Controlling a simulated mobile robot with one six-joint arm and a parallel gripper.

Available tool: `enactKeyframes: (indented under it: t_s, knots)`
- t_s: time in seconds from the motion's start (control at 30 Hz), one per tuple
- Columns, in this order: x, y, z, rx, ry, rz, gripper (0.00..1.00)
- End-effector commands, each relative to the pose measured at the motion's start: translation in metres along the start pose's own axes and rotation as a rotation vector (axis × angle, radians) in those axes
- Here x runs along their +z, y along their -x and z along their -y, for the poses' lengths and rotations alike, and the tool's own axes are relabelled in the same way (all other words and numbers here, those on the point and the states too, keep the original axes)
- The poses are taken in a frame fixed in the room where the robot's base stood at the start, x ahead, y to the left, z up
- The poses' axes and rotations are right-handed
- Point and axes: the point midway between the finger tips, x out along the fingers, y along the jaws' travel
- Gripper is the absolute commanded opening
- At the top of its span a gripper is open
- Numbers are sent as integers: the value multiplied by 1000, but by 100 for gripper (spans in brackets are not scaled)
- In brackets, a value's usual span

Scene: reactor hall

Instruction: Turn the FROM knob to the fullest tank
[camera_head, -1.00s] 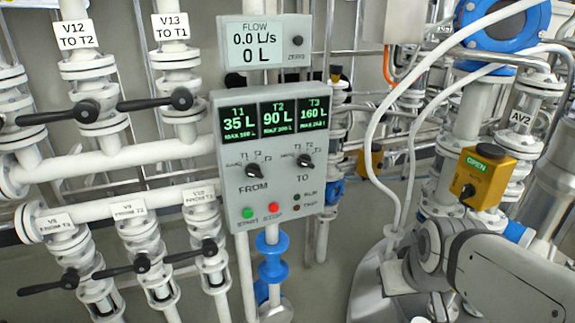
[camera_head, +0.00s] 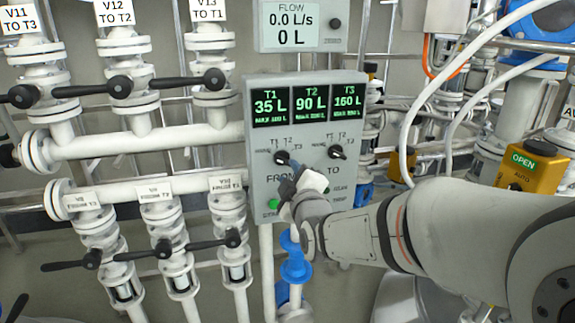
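The grey control panel (camera_head: 352,190) has three green readouts: T1 35 L, T2 90 L and T3 160 L, the highest. The black FROM knob (camera_head: 282,157) is at its lower left; its exact setting is hard to read. The black TO knob (camera_head: 337,152) is to its right. My arm reaches in from the right, and my gripper (camera_head: 294,178) is in front of the panel, just below the FROM knob in the picture. It partly covers the FROM label. I cannot tell whether it touches the knob or whether its fingers are apart.
A flow display (camera_head: 291,25) above reads 0.0 L/s and 0 L. The green button (camera_head: 273,204) is partly visible beside my gripper. Valves with black handles (camera_head: 120,87) and white pipes fill the left. White hoses (camera_head: 415,95) and a yellow OPEN box (camera_head: 530,170) are right.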

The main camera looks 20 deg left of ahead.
Motion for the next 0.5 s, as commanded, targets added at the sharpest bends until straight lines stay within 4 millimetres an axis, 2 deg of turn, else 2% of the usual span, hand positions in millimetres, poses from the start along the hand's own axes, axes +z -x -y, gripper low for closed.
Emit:
enactKeyframes:
  t_s: [0.1,0.3,0.5]
  knots:
    - [1,-20,-1,-1,-1,2,33]
    - [1,-47,-1,-1,-2,2,33]
    - [2,-57,0,-1,-2,2,33]
